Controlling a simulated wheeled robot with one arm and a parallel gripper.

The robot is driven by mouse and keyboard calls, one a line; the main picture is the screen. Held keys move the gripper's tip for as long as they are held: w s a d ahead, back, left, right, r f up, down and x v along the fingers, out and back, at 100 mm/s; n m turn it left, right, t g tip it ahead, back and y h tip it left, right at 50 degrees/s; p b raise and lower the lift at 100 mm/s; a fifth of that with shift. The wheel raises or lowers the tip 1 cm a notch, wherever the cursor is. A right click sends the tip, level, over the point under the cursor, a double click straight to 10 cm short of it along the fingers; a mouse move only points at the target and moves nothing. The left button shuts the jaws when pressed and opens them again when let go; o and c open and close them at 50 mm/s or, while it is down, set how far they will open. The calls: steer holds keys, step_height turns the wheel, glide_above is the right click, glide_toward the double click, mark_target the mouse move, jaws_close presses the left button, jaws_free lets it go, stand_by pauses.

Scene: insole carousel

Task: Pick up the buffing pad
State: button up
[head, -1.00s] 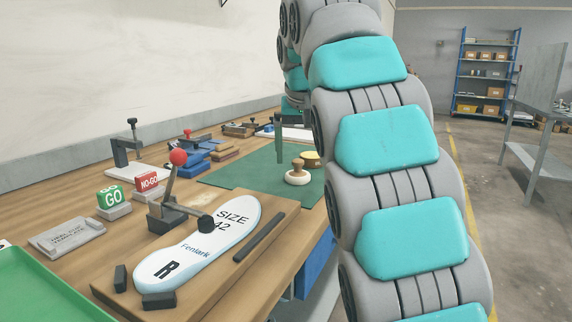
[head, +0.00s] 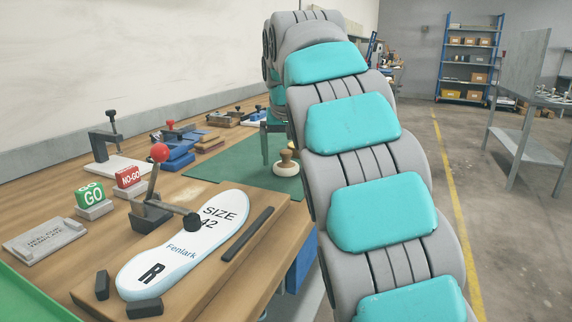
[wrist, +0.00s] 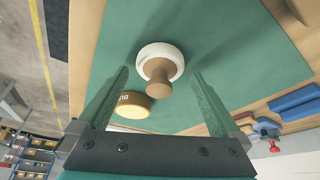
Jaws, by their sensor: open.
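The buffing pad, a white disc with a turned wooden knob, sits on the green mat. It shows in the head view (head: 286,168) just left of my arm, and in the wrist view (wrist: 160,60) near the top centre. My gripper (wrist: 160,76) is open, with its two green fingers apart on either side of the pad's knob in the picture. The fingers do not touch the knob, and nothing is between them in their grip. In the head view my arm hides most of the gripper; a finger shows just left of the pad.
A round brown tin (wrist: 133,106) with a pale yellow face lies close to the pad, near the left finger in the wrist view. The green mat (head: 225,165) is otherwise mostly bare. Blue fixtures (wrist: 296,103) stand right of the mat. An insole (head: 185,245) lies in front on a wooden board.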

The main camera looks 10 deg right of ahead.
mark_target(287, 151)
steer(key=shift+w+f, duration=0.15)
steer(key=shift+f, duration=0.3)
steer(key=c, duration=1.3)
steer(key=shift+r, duration=0.1)
steer(key=shift+r, duration=1.6)
steer(key=shift+s+r+b, duration=0.2)
steer(key=shift+s+b, duration=0.1)
steer(key=shift+s, duration=0.45)
steer(key=s, duration=0.4)
steer(key=s+a+r+b, duration=0.1)
steer(key=s, duration=0.4)
steer(key=s+b, duration=0.1)
steer(key=s, duration=0.4)
steer(key=shift+s+a+r, duration=0.15)
steer(key=shift+s, duration=0.1)
